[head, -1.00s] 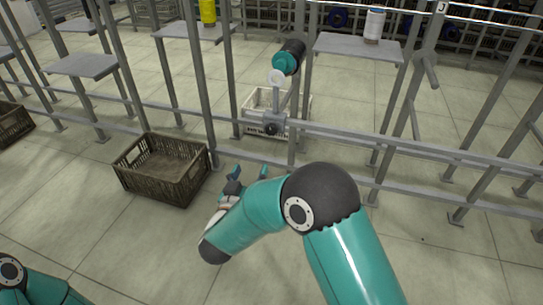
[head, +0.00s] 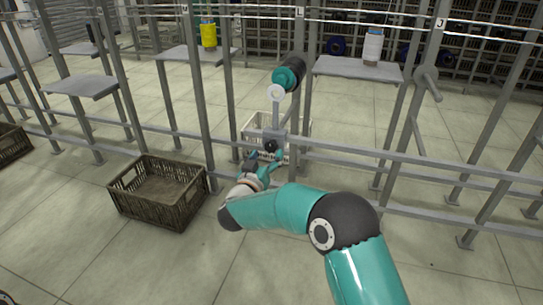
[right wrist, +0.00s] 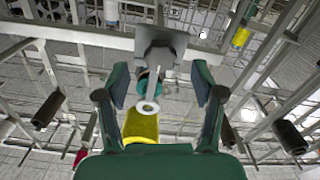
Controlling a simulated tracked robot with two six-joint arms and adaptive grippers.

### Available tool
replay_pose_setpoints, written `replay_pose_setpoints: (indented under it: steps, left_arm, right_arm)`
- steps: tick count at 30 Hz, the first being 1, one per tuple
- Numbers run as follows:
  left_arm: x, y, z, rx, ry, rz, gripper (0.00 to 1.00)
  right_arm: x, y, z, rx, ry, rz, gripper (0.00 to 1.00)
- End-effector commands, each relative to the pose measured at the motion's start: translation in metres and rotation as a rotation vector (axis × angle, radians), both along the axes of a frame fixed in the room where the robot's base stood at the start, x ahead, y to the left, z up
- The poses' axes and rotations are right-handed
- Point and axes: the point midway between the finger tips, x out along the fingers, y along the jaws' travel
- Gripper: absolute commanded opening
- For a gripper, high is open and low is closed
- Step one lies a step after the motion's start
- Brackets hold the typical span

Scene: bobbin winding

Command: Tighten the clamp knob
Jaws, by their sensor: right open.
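The clamp knob (head: 270,146) is small, dark and round, on the front of a grey clamp (head: 264,133) fixed to the rail. A post rises from the clamp to a teal and black cylinder (head: 288,77) with a white ring (head: 276,91). My right gripper (head: 265,161) is open just in front of and below the knob. In the right wrist view, the open fingers (right wrist: 160,82) stand either side of the view's middle, with a grey block (right wrist: 165,42) ahead between them. I cannot tell whether a finger touches the knob. My left gripper is out of view.
A grey rail (head: 400,165) and uprights run across the front. A brown crate (head: 183,210) stands on the floor at left, and a white crate (head: 299,128) behind the clamp. Shelves behind hold a yellow spool (head: 208,34) and a white spool (head: 373,46). Floor in front is clear.

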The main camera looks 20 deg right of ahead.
Motion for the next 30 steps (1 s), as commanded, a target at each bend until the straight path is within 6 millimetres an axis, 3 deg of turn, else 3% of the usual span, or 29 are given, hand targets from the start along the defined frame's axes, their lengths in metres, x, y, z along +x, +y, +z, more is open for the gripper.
replay_pose_setpoints:
  steps: [6, 17, 28, 29, 30]
  left_arm:
    - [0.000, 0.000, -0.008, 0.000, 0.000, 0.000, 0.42]
    - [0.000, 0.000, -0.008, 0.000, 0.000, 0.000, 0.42]
    - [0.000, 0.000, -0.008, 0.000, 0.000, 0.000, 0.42]
    - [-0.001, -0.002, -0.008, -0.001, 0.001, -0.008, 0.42]
    - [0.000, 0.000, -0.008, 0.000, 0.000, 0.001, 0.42]
  right_arm:
    - [0.020, -0.014, -0.001, 0.001, -0.001, -0.001, 0.68]
    - [0.024, -0.016, 0.000, 0.000, 0.000, 0.001, 0.68]
    - [0.024, -0.015, 0.000, 0.000, 0.000, 0.002, 0.09]
    - [0.024, -0.032, 0.001, 0.000, 0.001, -0.004, 0.08]
    - [0.024, -0.023, 0.001, 0.000, 0.000, 0.001, 0.08]
